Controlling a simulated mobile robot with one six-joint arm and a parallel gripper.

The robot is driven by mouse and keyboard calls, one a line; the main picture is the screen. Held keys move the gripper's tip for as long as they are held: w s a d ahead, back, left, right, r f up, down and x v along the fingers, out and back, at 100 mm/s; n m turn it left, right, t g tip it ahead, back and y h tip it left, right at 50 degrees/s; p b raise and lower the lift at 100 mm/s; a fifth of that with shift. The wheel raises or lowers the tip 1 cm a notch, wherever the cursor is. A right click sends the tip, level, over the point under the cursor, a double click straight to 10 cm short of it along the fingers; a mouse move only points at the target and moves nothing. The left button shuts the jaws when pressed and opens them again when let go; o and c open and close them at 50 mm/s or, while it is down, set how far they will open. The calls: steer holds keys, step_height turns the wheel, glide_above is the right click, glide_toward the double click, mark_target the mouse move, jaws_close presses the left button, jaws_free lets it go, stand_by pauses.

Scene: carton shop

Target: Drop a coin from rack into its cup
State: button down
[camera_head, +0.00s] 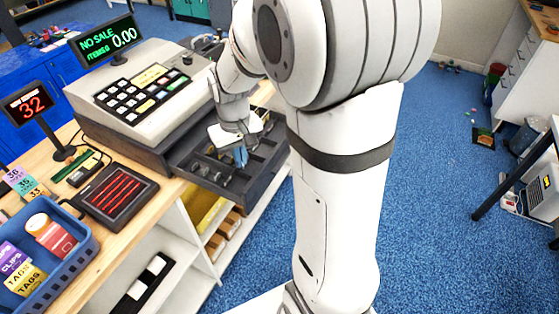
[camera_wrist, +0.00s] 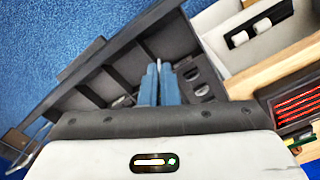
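The open cash drawer (camera_head: 272,157) has dark compartments; its divided inside also shows in the wrist view (camera_wrist: 125,68). My gripper (camera_head: 241,157) points down into the drawer. In the wrist view its two blue fingers (camera_wrist: 158,72) are almost together, with a thin pale sliver, seemingly a coin (camera_wrist: 158,64) on edge, between the tips. Right of the fingers is a dark rack (camera_wrist: 197,82) with several rounded slots or coins; which they are is hard to tell. Small grey pieces (camera_head: 222,181) lie in the drawer's front part. Which compartment is the coin's cup cannot be told.
The register (camera_head: 145,90) stands behind the drawer, its display reading NO SALE 0.00.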

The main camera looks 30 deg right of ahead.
steer(key=c, duration=1.6)
jaws_free()
steer(key=shift+r, duration=0.1)
step_height(320, 180, up, 8)
steer(key=shift+f+b, duration=0.15)
steer(key=shift+b, duration=0.15)
steer(key=s+m+t, duration=0.1)
steer(key=s+t, duration=0.2)
steer(key=s, duration=1.1)
steer(key=shift+s+a, duration=0.15)
steer(key=shift+a, duration=0.05)
